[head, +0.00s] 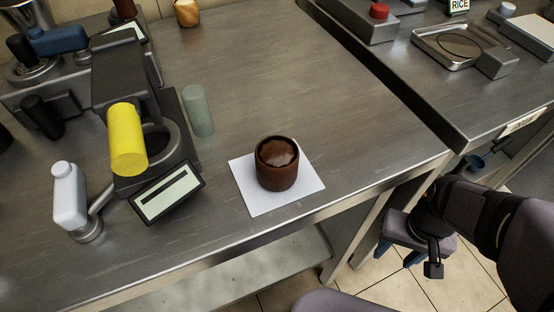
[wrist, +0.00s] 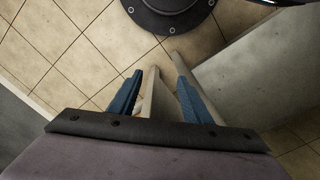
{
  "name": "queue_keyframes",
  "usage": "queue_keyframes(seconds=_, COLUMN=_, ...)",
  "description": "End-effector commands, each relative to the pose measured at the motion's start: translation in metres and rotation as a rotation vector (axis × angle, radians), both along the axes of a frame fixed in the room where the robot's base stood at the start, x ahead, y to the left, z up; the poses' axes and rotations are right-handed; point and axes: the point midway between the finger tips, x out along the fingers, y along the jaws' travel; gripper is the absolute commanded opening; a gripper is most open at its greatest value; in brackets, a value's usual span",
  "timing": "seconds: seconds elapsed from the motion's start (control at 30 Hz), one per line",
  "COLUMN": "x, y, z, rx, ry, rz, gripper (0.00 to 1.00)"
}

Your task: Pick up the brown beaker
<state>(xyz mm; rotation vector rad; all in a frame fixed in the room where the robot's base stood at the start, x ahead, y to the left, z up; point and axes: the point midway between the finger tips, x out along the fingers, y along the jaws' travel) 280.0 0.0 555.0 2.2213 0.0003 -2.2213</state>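The brown beaker (head: 277,175) stands upright on a white square sheet (head: 252,200) near the front edge of the steel table in the head view. Its open top shows a dark brown, glossy inside. My gripper (head: 398,254) hangs off the table's front edge, to the right of and lower than the beaker, well apart from it. In the wrist view my gripper (wrist: 158,75) has its two blue-padded fingers apart, with no object held between them. The beaker is not in the wrist view.
Left of the beaker stand a grey-green cylinder (head: 197,110), a machine with a yellow cylinder (head: 127,140), a tilted display (head: 167,192) and a white bottle (head: 68,195). The table (head: 340,110) behind and right of the beaker is clear. A second counter (head: 440,90) adjoins at right.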

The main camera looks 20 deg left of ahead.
Motion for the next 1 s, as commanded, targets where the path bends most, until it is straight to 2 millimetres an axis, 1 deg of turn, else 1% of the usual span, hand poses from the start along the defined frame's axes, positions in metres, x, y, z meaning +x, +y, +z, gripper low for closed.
queue_keyframes(seconds=0.03, x=0.0, y=0.0, z=0.0, rx=0.0, ry=0.0, rz=0.0, gripper=0.57)
queue_keyframes(seconds=0.07, x=0.0, y=0.0, z=0.0, rx=0.0, ry=0.0, rz=0.0, gripper=0.62)
queue_keyframes(seconds=0.37, x=0.0, y=-0.001, z=0.0, rx=-0.002, ry=0.002, rz=0.004, gripper=0.62)
queue_keyframes(seconds=0.47, x=-0.002, y=-0.006, z=0.0, rx=-0.013, ry=0.016, rz=0.032, gripper=0.62)
queue_keyframes(seconds=0.53, x=-0.004, y=-0.015, z=0.0, rx=-0.031, ry=0.037, rz=0.08, gripper=0.62)
queue_keyframes(seconds=0.57, x=0.001, y=-0.02, z=0.006, rx=-0.04, ry=0.028, rz=0.092, gripper=0.62)
queue_keyframes(seconds=0.6, x=0.014, y=-0.028, z=0.019, rx=-0.053, ry=-0.001, rz=0.089, gripper=0.62)
queue_keyframes(seconds=0.67, x=0.032, y=-0.043, z=0.038, rx=-0.078, ry=-0.038, rz=0.092, gripper=0.62)
queue_keyframes(seconds=0.7, x=0.047, y=-0.056, z=0.053, rx=-0.1, ry=-0.068, rz=0.095, gripper=0.62)
queue_keyframes(seconds=0.77, x=0.069, y=-0.078, z=0.078, rx=-0.137, ry=-0.114, rz=0.099, gripper=0.62)
queue_keyframes(seconds=0.8, x=0.083, y=-0.095, z=0.095, rx=-0.166, ry=-0.145, rz=0.104, gripper=0.62)
queue_keyframes(seconds=0.87, x=0.104, y=-0.122, z=0.122, rx=-0.213, ry=-0.189, rz=0.11, gripper=0.62)
queue_keyframes(seconds=0.9, x=0.117, y=-0.141, z=0.141, rx=-0.247, ry=-0.218, rz=0.116, gripper=0.62)
queue_keyframes(seconds=0.97, x=0.134, y=-0.17, z=0.169, rx=-0.299, ry=-0.257, rz=0.122, gripper=0.62)
queue_keyframes(seconds=1.0, x=0.144, y=-0.191, z=0.188, rx=-0.336, ry=-0.279, rz=0.129, gripper=0.62)
